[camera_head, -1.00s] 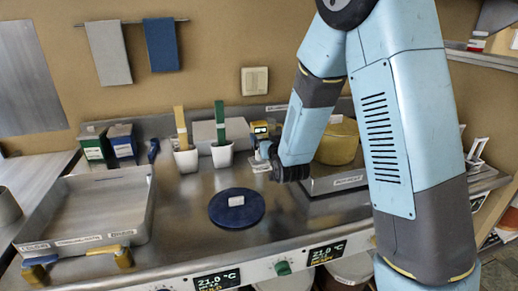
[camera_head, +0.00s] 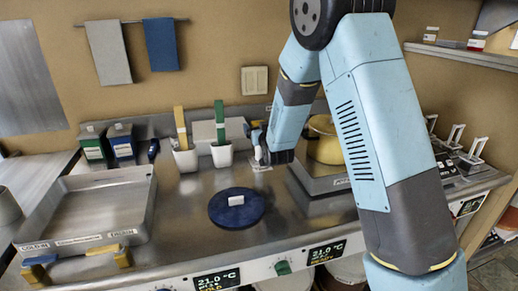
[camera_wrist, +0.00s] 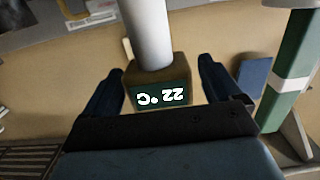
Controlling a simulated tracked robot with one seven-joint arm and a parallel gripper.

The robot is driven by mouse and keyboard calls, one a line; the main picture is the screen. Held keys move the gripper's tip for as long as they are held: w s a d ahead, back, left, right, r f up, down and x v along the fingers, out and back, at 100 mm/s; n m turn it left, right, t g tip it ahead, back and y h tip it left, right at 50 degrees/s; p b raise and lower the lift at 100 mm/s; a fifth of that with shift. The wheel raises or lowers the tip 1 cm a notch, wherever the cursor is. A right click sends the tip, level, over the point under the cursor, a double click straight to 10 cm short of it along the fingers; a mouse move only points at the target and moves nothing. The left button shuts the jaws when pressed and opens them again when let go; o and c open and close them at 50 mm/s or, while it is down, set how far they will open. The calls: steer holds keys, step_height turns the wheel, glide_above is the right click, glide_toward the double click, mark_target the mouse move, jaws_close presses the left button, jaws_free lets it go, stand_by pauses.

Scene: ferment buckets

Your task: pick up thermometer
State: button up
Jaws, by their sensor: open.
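The thermometer (camera_wrist: 158,92) shows in the wrist view as a dark brownish box with a lit display, its "22 °C" upside down. A thick pale stem (camera_wrist: 147,35) runs from it toward the top edge. My gripper (camera_wrist: 163,85) is open, with one blue finger on each side of the box. Gaps show between the box and both fingers, so it is not clamped. In the head view my gripper (camera_head: 257,138) is at the back of the counter, right of the green-handled white pot; it largely hides the thermometer there.
Two white pots (camera_head: 222,155) with upright yellow and green handles stand just left of my gripper. A dark blue disc (camera_head: 237,215) lies in front. A yellow bucket (camera_head: 324,147) is to the right, partly behind my arm. A metal tray (camera_head: 100,212) is at left.

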steer(key=shift+c, duration=0.3)
steer(key=c, duration=1.6)
